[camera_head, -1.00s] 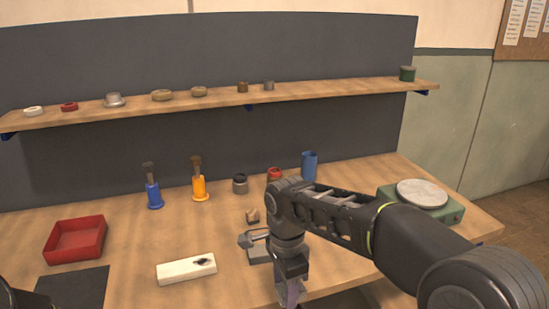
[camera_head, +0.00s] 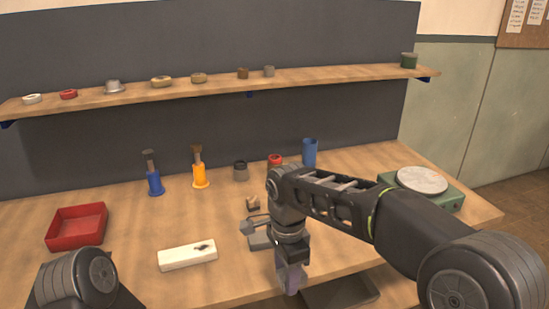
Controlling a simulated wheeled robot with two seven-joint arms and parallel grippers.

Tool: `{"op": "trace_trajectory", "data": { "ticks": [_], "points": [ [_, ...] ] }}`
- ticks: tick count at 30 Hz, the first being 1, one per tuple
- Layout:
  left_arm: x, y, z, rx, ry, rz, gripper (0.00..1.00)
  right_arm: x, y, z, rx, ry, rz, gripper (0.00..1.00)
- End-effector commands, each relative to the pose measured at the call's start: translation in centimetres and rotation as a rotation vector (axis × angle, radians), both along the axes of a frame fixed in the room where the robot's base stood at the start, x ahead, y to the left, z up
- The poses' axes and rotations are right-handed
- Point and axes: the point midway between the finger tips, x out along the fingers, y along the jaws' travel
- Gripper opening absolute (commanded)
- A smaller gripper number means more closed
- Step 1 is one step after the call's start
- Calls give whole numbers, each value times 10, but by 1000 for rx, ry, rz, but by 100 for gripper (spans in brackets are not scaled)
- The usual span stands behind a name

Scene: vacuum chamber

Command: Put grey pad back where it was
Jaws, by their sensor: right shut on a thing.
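My right gripper (camera_head: 289,262) points down near the front edge of the table, right of the white block. It is shut on a greyish-mauve piece (camera_head: 290,280), which I take for the grey pad. The wrist hides much of the grip, and the pad's outline is hard to tell. My left arm shows only as a rounded dark link (camera_head: 78,278) at the lower left; its gripper is out of view.
A white block (camera_head: 187,256) with a dark mark and a red tray (camera_head: 76,227) lie on the wooden table. A small grey device (camera_head: 260,240) is just behind my right gripper. Blue and orange holders, a blue cup (camera_head: 309,152) and a green scale (camera_head: 440,196) stand farther back.

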Motion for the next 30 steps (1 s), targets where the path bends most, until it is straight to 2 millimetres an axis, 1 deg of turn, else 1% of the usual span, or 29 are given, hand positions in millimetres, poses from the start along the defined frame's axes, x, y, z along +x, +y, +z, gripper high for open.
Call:
{"op": "trace_trajectory", "data": {
  "ticks": [5, 8, 11, 15, 18, 21, 25, 30],
  "points": [
    [0, 0, 0, 0, -1, 1, 78, 6, -20, -8, 1, 0, 123, 12],
    [0, 0, 0, 0, -1, 1, 78, 11, -42, -17, 1, 2, 265, 12],
    [0, 0, 0, 0, -1, 1, 78, 16, -70, -27, 2, 1, 445, 12],
    [0, 0, 0, 0, -1, 1, 78, 20, -111, -44, 3, 1, 723, 12],
    [0, 0, 0, 0, -1, 1, 78, 21, -138, -54, 2, 0, 902, 12],
    [0, 0, 0, 0, 0, 2, 78, 20, -157, -61, 1, 0, 1041, 12],
    [0, 0, 0, 0, 0, 2, 78, 19, -171, -67, 1, 0, 1145, 12],
    [0, 0, 0, 0, 0, 2, 78, 19, -174, -68, 0, -1, 1174, 12]
  ]
}}
